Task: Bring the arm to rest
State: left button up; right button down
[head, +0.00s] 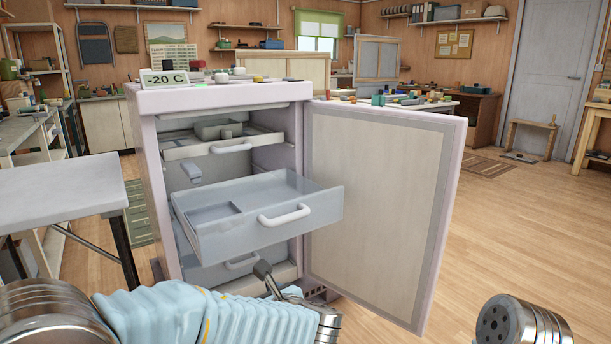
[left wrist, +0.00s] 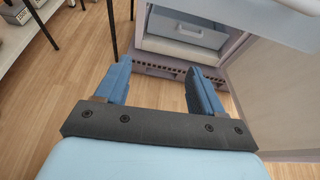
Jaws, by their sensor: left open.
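My left gripper (left wrist: 158,68) shows its two blue fingers spread apart in the left wrist view. Only floor and the base of the cabinet show between and beyond them, so it is empty. In the head view my left arm, in a light blue sleeve, crosses the bottom edge, low in front of the cabinet (head: 160,190); the fingers are not clear there. The cabinet door (head: 375,200) stands wide open to the right. A grey drawer (head: 250,245) with a white handle is pulled out above the arm. My right gripper is not in view.
The pulled-out drawer also overhangs at upper right in the left wrist view (left wrist: 262,12). A lower drawer (left wrist: 185,32) sits inside the cabinet. A white-topped table (head: 60,190) stands close on the left. Wooden floor (head: 520,240) right of the door is clear.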

pick_arm(q)
jog(key=s+a+f+n+g+h+p, duration=0.1)
jog(key=s+f+n+g, duration=0.15)
jog(key=f, duration=0.45)
jog(key=s+a+f+n+g+h, duration=0.1)
jog(key=s+f+g, duration=0.15)
jog(key=f, duration=0.55)
jog(key=s+f+n+g+h+p, duration=0.2)
jog(key=s+f+n+h, duration=0.3)
jog(key=n, duration=0.8)
jog(key=s+f+n+g+h+p, duration=0.1)
jog(key=s+f+n+g+h, duration=0.2)
jog(key=s+f+n, duration=0.8)
notch_tip(320, 180, down, 5)
jog(key=n+h, duration=0.1)
jog(key=n, duration=0.2)
jog(key=shift+s+a+h+p, duration=0.15)
jog(key=shift+h+p, duration=0.2)
jog(key=shift+h, duration=0.05)
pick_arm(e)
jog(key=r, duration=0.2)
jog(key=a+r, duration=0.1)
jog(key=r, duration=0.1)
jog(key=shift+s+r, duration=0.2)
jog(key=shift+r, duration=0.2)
